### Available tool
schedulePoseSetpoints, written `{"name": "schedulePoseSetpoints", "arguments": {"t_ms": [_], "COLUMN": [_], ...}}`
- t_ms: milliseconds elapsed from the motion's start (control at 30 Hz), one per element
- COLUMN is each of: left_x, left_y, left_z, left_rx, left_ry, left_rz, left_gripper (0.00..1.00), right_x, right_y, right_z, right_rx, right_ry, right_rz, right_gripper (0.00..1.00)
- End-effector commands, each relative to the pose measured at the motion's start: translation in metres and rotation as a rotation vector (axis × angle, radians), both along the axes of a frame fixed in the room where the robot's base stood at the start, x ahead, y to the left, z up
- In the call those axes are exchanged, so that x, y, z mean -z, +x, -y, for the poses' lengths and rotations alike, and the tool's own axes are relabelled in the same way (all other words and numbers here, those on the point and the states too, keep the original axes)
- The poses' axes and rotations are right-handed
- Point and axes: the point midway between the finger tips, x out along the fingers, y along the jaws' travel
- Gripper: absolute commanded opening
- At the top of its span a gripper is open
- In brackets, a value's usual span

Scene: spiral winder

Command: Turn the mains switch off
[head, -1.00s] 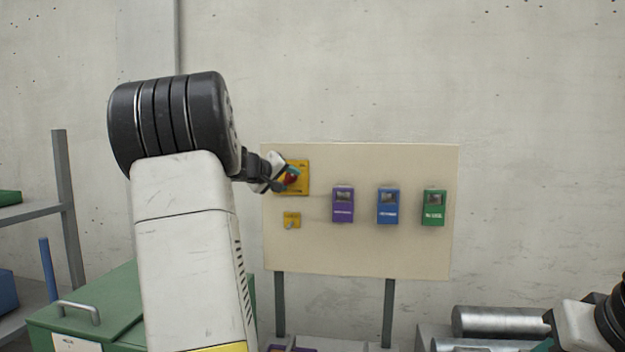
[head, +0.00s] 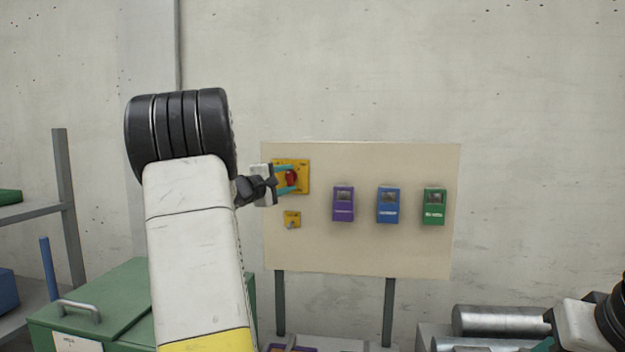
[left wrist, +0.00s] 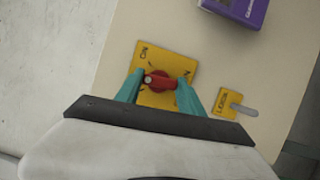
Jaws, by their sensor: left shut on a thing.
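The mains switch is a red rotary handle (head: 291,179) on a yellow plate (head: 305,164) at the upper left of the beige board. My left gripper (head: 286,179) has its teal fingers on either side of the red handle and is shut on it. In the left wrist view the handle (left wrist: 160,80) lies crosswise between the two fingertips, with the "ON" mark above left of it. The other mark is partly hidden by a finger, so I cannot tell the exact setting. Only a teal bit of my right gripper (head: 546,344) shows, at the lower right.
A small yellow plate with a grey lever (head: 292,220) sits just below the switch. Purple (head: 343,204), blue (head: 388,205) and green (head: 433,206) boxes hang to the right. A green cabinet (head: 110,300) stands lower left, and metal rollers (head: 497,321) lie lower right.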

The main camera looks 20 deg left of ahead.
Motion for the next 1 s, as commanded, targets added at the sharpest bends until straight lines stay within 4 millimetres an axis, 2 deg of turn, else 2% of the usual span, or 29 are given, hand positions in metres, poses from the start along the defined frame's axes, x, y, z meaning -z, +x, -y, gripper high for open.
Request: {"name": "schedulePoseSetpoints", "arguments": {"t_ms": [600,1000], "left_x": [0.0047,0.0051], "left_y": [-0.0001,0.0002], "left_z": [0.0010,0.0014], "left_rx": [-0.001,-0.001], "left_ry": [-0.516,-0.661], "left_rz": [0.121,0.155], "left_gripper": [0.05,0.05], "right_x": [0.0000,0.0000], "right_y": [0.0000,0.0000], "right_z": [0.0000,0.0000], "right_rx": [0.000,0.000], "right_ry": [0.000,0.000], "right_rz": [0.000,0.000], "right_gripper": [0.36,0.36]}}
